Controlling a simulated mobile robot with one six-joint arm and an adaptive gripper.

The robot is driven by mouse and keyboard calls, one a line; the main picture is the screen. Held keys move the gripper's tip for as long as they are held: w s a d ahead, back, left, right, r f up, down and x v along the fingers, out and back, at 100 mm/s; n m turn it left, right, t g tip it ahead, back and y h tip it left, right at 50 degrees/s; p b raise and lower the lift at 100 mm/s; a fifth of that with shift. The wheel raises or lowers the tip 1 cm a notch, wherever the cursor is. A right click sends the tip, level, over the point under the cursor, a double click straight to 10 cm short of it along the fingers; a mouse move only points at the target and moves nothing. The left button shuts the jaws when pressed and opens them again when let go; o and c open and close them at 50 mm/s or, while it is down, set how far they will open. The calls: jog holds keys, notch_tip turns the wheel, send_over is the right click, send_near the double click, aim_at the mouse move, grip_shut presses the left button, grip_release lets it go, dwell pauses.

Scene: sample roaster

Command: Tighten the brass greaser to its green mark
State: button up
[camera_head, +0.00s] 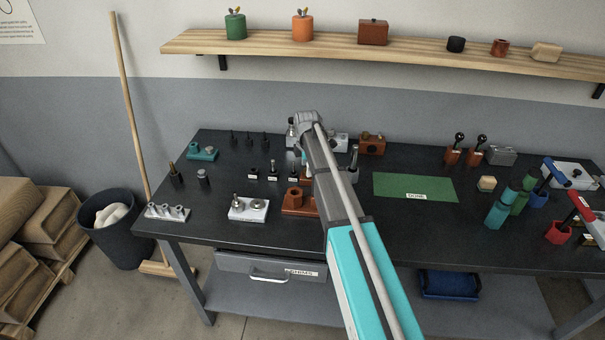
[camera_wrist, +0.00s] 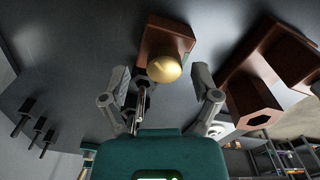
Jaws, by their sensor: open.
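The brass greaser (camera_wrist: 163,69) shows in the wrist view as a round, shiny domed head on a red-brown block (camera_wrist: 168,38). My gripper (camera_wrist: 159,80) is open, with one finger to the left of the brass head and one to the right. I see dark gaps beside the head and cannot tell exactly how deep the fingers reach. In the head view, my arm hides the greaser and my fingers.
A larger red-brown block with a hexagonal opening (camera_wrist: 257,100) stands close on the right in the wrist view. In the head view, a white block (camera_head: 249,209) and a green mat (camera_head: 414,188) lie on the dark bench (camera_head: 350,229). Small black pegs (camera_wrist: 22,112) stand to the left.

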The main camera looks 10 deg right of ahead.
jog(key=shift+f, duration=0.3)
